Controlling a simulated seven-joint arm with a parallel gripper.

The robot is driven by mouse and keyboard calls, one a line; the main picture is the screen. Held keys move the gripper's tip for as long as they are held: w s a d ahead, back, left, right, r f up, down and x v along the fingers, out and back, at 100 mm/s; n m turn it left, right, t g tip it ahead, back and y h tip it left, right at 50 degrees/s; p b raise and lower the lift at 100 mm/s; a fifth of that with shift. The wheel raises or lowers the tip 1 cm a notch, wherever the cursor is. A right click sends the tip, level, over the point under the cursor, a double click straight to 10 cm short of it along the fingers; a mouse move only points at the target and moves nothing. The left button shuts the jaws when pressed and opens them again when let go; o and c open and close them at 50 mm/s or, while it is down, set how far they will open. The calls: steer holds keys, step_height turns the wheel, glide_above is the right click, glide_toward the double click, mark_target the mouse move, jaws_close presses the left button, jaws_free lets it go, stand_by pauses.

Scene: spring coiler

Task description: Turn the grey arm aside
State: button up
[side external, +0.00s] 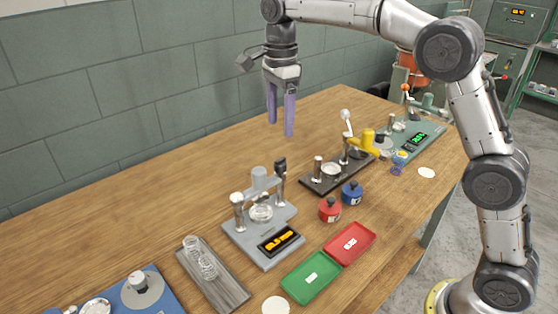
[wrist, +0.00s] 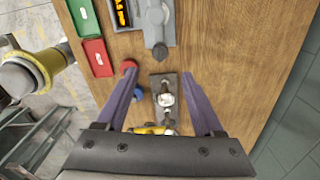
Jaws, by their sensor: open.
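A grey machine (side external: 285,222) stands on the wooden bench, with an orange-lit display at its front. Its grey arm (side external: 262,182) reaches over a clear round part, between a pale-knobbed post and a dark upright handle. The arm also shows at the top of the wrist view (wrist: 155,18). My gripper (side external: 281,120) has two purple fingers, apart and empty. It points down, well above the bench, behind the grey machine and clear of it. In the wrist view the fingers (wrist: 160,80) frame a dark-based fixture (wrist: 165,86) below.
The dark fixture (side external: 322,184) with a yellow part (side external: 369,141) stands to the right. Red (side external: 330,210) and blue (side external: 352,193) pots sit in front of it. Green (side external: 300,287) and red (side external: 362,237) trays lie near the front edge. A grey tray (side external: 225,285) holds coils. The back left bench is clear.

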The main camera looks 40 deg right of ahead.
mark_target(280, 159)
step_height(280, 159, down, 11)
stand_by(0.4)
jaws_close()
stand_by(1.4)
